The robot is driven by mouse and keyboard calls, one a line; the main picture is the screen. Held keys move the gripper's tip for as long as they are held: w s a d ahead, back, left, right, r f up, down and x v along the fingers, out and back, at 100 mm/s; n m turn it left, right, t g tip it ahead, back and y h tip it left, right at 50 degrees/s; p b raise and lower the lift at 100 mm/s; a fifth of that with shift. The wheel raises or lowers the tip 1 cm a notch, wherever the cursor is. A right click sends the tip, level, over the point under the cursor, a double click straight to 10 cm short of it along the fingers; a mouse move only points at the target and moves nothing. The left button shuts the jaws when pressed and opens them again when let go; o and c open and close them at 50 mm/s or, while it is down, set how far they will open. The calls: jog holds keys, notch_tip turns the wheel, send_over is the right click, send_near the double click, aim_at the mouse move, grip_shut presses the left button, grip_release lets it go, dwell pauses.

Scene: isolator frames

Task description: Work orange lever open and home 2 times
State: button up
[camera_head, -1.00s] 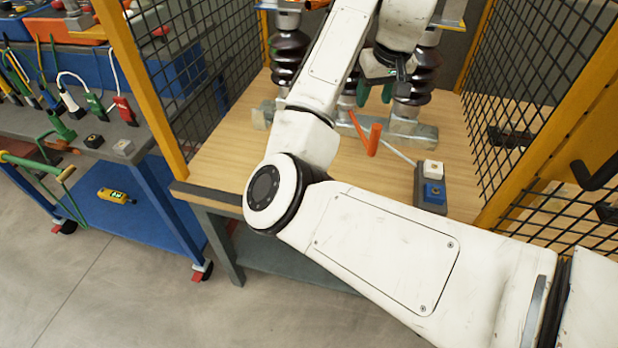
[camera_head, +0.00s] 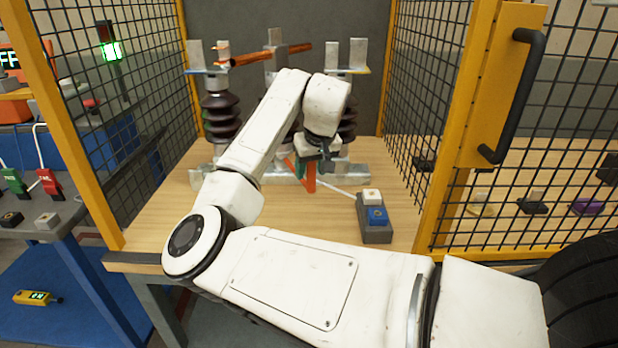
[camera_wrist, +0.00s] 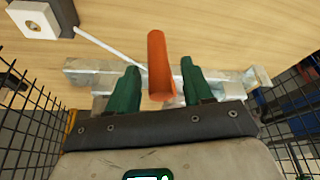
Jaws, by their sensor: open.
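The orange lever (camera_head: 309,177) stands at the front of the isolator's metal base (camera_head: 345,176), and part of it is hidden by my gripper in the head view. In the wrist view the orange lever (camera_wrist: 157,60) points up the picture between my green fingers. My gripper (camera_wrist: 160,84) is open, with one finger on each side of the lever and visible gaps to both. The isolator's copper bar (camera_head: 285,51) lies across the top of the centre post. Its left end is near the left post; I cannot tell whether they touch.
A grey box with white and blue buttons (camera_head: 376,223) stands to the right on the wooden bench (camera_head: 165,215). Black mesh panels in yellow frames (camera_head: 455,130) close in both sides. Dark ribbed insulators (camera_head: 221,118) stand behind my arm.

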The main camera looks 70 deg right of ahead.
jog(key=shift+x, duration=1.35)
jog(key=shift+c, duration=0.2)
grip_shut()
